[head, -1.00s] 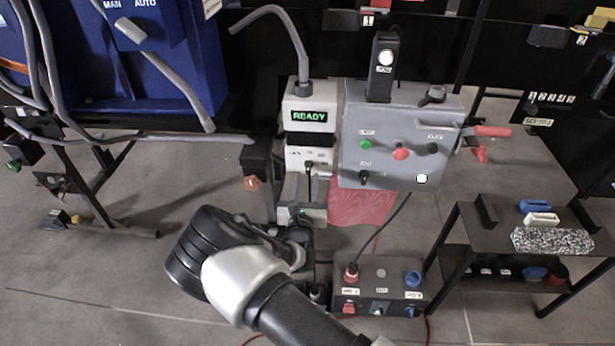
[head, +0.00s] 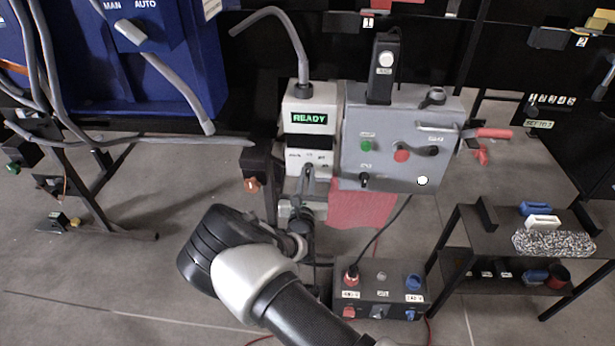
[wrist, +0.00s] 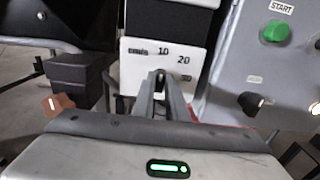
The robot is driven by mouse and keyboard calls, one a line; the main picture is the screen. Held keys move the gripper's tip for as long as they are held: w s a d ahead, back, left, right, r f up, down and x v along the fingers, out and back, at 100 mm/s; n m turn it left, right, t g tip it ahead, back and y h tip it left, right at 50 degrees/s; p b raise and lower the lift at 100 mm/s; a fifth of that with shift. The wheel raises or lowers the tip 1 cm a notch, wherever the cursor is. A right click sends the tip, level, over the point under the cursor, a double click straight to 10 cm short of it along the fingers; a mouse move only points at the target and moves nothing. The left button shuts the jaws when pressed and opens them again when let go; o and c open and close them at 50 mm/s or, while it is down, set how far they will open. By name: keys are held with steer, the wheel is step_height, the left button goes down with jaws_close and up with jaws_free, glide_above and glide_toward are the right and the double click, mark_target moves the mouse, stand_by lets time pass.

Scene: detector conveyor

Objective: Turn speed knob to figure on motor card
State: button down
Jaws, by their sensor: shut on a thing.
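The speed knob sits on the lower white panel (head: 296,160) of the box with the green READY display (head: 310,118). In the wrist view the panel (wrist: 140,70) is marked cm/s, 10, 20 and 30. My gripper (head: 308,172) is up against this panel, and its narrow fingers (wrist: 160,80) are shut on the speed knob. The fingers cover nearly all of the knob, so its pointer and setting cannot be read. I cannot make out a motor card in these views.
Right of the panel is a grey control box (head: 395,145) with a green START button (wrist: 276,31) and a black knob (wrist: 251,103). An orange knob (head: 251,185) is at the left. A black shelf (head: 490,240) is at the right.

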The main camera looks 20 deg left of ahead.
steer(key=shift+d+r+m+p, duration=0.1)
steer(key=shift+m+p, duration=0.55)
steer(key=shift+m, duration=0.15)
steer(key=shift+m+p, duration=0.55)
steer(key=shift+m, duration=0.65)
steer(key=shift+m+p, duration=0.35)
steer(key=shift+m, duration=1.95)
steer(key=c, duration=1.8)
jaws_free()
steer(key=shift+f, duration=0.2)
steer(key=shift+o, duration=0.2)
steer(key=shift+s, duration=0.1)
